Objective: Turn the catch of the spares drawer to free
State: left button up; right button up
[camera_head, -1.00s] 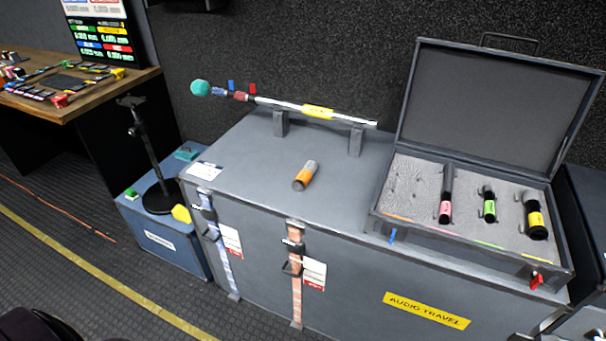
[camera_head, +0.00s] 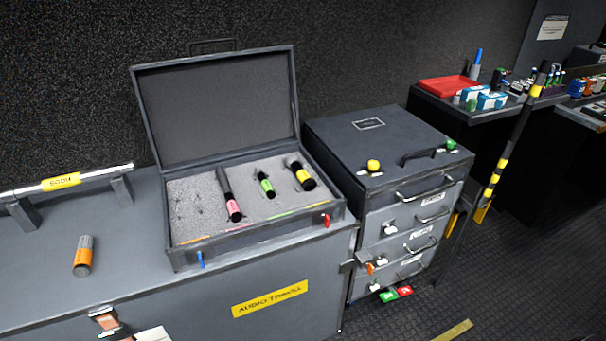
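A dark grey drawer cabinet (camera_head: 375,135) stands right of the long grey case. Its front has several stacked drawers with bar handles, among them an upper handle (camera_head: 425,190) and a lower handle (camera_head: 421,246). White catches sit at the drawers' left side, one higher (camera_head: 389,229) and one lower (camera_head: 390,258). A small orange piece (camera_head: 370,268) shows beside the lower one. The drawer labels are too small to read, so I cannot tell which is the spares drawer or how its catch is turned. Neither gripper is in view.
An open foam-lined case (camera_head: 220,235) with three banded cylinders sits on the long grey case (camera_head: 60,290). A yellow knob (camera_head: 374,165) and a green knob (camera_head: 450,144) are on the cabinet top. A black-and-yellow striped post (camera_head: 502,160) stands to the right. The floor (camera_head: 490,280) before it looks clear.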

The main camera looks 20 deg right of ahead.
aim_at(400, 268)
jog(key=z, duration=1.5)
jog(key=i+l+u, duration=0.2)
jog(key=l, duration=0.35)
jog(key=i, duration=0.1)
